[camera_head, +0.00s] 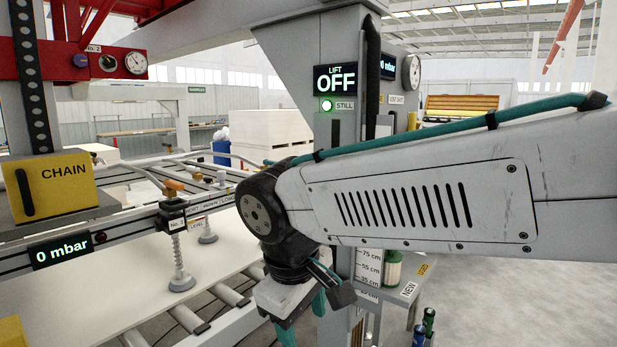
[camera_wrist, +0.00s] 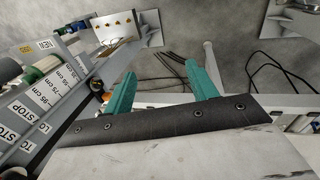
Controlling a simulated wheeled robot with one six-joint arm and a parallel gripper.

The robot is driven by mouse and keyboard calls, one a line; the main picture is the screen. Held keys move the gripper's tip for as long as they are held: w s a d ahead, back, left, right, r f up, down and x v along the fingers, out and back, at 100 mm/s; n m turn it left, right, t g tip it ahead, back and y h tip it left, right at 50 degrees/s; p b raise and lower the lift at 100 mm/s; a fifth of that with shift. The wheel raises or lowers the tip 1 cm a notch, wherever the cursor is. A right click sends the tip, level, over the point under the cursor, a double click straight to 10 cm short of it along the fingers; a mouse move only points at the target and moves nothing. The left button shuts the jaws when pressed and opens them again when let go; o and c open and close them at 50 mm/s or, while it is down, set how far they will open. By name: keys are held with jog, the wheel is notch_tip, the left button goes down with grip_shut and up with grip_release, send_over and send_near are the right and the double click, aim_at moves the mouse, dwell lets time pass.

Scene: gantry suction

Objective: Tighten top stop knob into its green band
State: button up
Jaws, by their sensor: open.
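My gripper (camera_head: 302,318) hangs at the bottom middle of the head view, beside the lower part of the grey column. Its two teal fingers are apart with nothing between them; they also show in the wrist view (camera_wrist: 163,85). A scale plate (camera_wrist: 48,92) marked in cm, with STOP labels, slants down the left of the wrist view, left of my fingers. Part of this scale (camera_head: 369,267) shows on the column in the head view. Small rounded parts, one green (camera_wrist: 31,75), lie along the scale's upper side. I cannot tell which is the top stop knob or see its setting.
A suction cup (camera_head: 181,283) hangs over a pale board (camera_head: 90,290) on rollers at left. A yellow CHAIN box (camera_head: 56,185) stands nearby. The column's display (camera_head: 335,80) reads LIFT OFF. Bottles (camera_head: 428,320) stand low at right. Loose black cables (camera_wrist: 265,85) lie on the floor.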

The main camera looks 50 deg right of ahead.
jog(key=w+d+r+n+g+h, duration=0.1)
jog(key=w+d+r+n+h, duration=0.25)
jog(key=d, duration=0.35)
jog(key=w+d+r+n+g+h, duration=0.1)
jog(key=w+d+r+n+h, duration=0.2)
jog(key=d, duration=0.4)
jog(key=w+d+r+n+t+h, duration=0.3)
jog(key=w+d+r+n+h, duration=0.4)
jog(key=w+h, duration=0.3)
jog(key=w+d+y, duration=0.1)
jog(key=d, duration=0.7)
jog(key=shift+w+r, duration=0.15)
jog(key=shift+w, duration=0.15)
jog(key=shift+n, duration=0.25)
jog(key=c, duration=1)
